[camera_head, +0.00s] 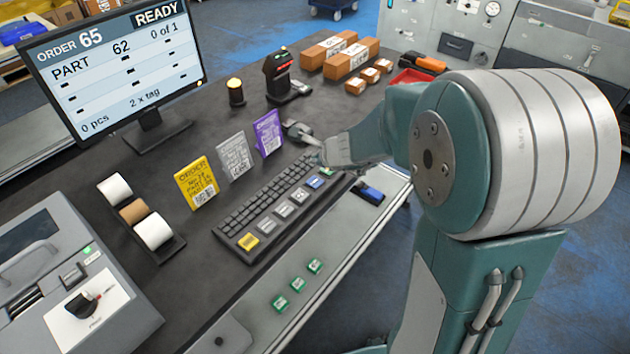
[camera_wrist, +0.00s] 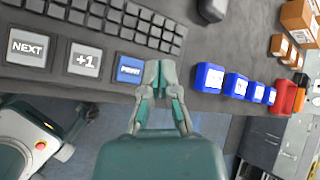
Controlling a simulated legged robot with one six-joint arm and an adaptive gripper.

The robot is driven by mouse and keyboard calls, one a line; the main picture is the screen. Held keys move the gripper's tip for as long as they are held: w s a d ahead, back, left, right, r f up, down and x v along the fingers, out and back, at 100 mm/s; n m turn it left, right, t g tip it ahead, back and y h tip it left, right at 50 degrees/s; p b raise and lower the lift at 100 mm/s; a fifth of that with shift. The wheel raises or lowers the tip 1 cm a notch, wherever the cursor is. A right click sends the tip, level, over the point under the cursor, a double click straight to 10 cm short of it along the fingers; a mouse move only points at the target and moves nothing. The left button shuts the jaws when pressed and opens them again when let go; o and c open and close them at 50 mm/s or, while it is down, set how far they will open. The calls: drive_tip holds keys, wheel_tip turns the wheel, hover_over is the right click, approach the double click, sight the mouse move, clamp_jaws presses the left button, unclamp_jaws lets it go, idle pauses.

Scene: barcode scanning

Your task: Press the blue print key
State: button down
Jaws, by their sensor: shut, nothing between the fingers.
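The blue print key (camera_head: 315,183) is at the right end of the row of large keys on the dark keyboard (camera_head: 262,203). My gripper (camera_head: 318,157) is over the right end of the keyboard in the head view. In the wrist view my gripper (camera_wrist: 160,68) has its fingers together, with nothing held. The fingertips appear beside the key, not over it. I cannot tell their exact height above the desk.
The grey +1 key (camera_wrist: 85,60) and NEXT key (camera_wrist: 28,47) lie left of the print key. Several blue bins (camera_wrist: 208,78) line the desk edge to the right. Tag cards, including a purple one (camera_head: 267,132), stand behind the keyboard. The monitor (camera_head: 118,72) reads READY.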

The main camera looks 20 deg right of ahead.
sight(313, 178)
wheel_tip(313, 178, down, 3)
drive_tip(key=shift+a+f, duration=0.15)
drive_tip(key=shift+f, duration=0.8)
drive_tip(key=shift+f, duration=0.1)
idle(0.9)
drive_tip(key=shift+f, duration=0.2)
drive_tip(key=shift+f, duration=0.45)
idle(0.6)
drive_tip(key=shift+r, duration=0.85)
drive_tip(key=shift+r, duration=2.55)
